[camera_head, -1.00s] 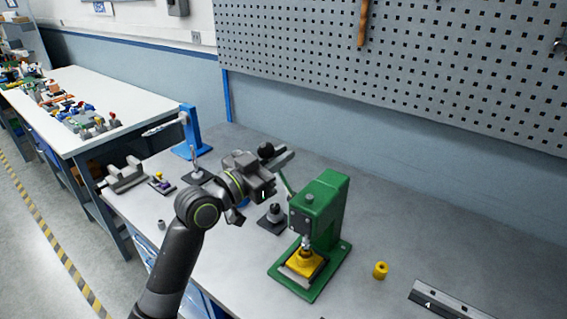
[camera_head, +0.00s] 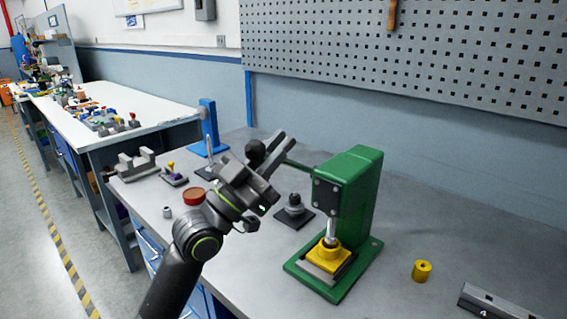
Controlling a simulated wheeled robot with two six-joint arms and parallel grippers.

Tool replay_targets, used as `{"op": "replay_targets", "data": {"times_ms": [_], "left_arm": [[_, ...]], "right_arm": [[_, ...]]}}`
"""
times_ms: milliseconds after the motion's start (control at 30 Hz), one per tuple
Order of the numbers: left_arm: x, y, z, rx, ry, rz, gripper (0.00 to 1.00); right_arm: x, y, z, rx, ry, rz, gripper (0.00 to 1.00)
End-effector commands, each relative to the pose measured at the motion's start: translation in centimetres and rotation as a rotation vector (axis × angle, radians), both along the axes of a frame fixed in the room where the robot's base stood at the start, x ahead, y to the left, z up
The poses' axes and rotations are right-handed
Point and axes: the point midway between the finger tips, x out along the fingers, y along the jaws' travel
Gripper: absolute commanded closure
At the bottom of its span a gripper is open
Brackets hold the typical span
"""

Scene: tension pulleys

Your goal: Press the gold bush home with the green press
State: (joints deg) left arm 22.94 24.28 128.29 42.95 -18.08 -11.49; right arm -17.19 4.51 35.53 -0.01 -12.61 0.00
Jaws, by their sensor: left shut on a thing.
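The green press (camera_head: 358,190) stands on the bench, its ram (camera_head: 331,228) over a yellow block (camera_head: 328,257) on the press base. A small brownish-gold ring, perhaps the gold bush (camera_head: 331,243), shows at the ram's lower end on the block; its seating depth is too small to tell. The press lever (camera_head: 300,166) reaches left from the press towards a black ball knob (camera_head: 255,151). My left gripper (camera_head: 270,158) is shut on the lever near this knob; the fingers partly hide the hold. My right gripper is not in view.
A yellow cylinder (camera_head: 422,271) with a hole and a grey numbered bar (camera_head: 490,301) lie right of the press. A dark stand (camera_head: 294,210), red round part (camera_head: 194,196), grey fixture (camera_head: 138,166) and blue stand (camera_head: 208,128) are left. Bench behind the press is clear.

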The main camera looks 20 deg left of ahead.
Motion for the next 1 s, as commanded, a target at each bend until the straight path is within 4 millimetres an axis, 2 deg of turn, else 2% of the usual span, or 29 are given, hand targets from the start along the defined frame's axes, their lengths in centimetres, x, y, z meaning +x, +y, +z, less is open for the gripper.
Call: {"op": "replay_targets", "data": {"times_ms": [33,233,300,500,1000], "left_arm": [[-0.2,0.1,-1.4,-0.006,-0.021,0.0,1.0],[-0.8,0.3,-2.4,-0.035,-0.097,0.0,1.0],[-1.0,0.3,-2.7,-0.043,-0.12,0.0,1.0],[-1.3,0.5,-3.4,-0.06,-0.168,0.001,1.0],[-1.4,0.5,-3.7,-0.072,-0.203,0.002,1.0]], "right_arm": [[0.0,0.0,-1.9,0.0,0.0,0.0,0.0],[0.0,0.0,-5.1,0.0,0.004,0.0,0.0],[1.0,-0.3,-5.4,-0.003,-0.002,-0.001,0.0],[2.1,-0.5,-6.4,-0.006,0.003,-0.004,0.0],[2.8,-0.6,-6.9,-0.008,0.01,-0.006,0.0]]}}
